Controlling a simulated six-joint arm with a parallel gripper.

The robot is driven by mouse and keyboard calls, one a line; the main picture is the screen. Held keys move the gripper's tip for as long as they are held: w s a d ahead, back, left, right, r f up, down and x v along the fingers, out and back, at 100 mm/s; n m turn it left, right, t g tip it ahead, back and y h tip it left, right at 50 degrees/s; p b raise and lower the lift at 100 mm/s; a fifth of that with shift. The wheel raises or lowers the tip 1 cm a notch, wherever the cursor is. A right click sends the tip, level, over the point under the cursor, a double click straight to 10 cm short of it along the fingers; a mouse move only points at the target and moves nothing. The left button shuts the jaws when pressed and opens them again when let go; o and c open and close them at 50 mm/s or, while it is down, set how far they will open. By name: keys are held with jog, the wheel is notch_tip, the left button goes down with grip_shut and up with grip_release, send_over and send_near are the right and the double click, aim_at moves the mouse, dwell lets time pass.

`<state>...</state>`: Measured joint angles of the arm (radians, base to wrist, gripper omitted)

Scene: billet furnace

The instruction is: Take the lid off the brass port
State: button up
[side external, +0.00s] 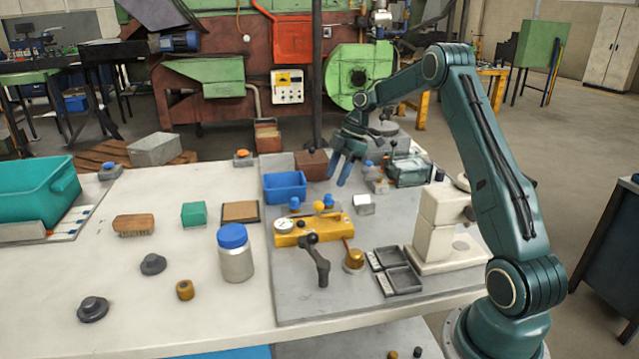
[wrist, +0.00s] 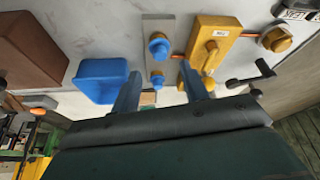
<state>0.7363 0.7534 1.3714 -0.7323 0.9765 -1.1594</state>
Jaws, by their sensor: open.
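A round brass fitting (side external: 353,260) stands on the grey plate, right of a yellow block (side external: 300,232) with a dial. It looks like the brass port; I cannot make out where its lid ends. In the wrist view a round brass piece with a grey collar (wrist: 275,38) sits at upper right, beside the yellow block (wrist: 214,45); it may be the same fitting. My gripper (side external: 340,176) is open and empty, above the far part of the plate, behind and apart from the brass fitting. In the wrist view its two fingers (wrist: 161,88) are spread, with blue knobs between and beyond them.
A blue bin (side external: 285,187) stands left of my gripper, with a brown block (side external: 311,164) behind it. A black crank (side external: 316,262) stands in front of the yellow block, near the brass fitting. Dark trays (side external: 396,275) lie to its right. A blue-capped jar (side external: 235,258) stands left.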

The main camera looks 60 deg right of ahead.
aim_at(329, 195)
jog(key=shift+a+f, duration=0.1)
jog(key=shift+f, duration=0.2)
jog(key=shift+x, duration=2.6)
jog(key=shift+s, duration=0.1)
grip_shut()
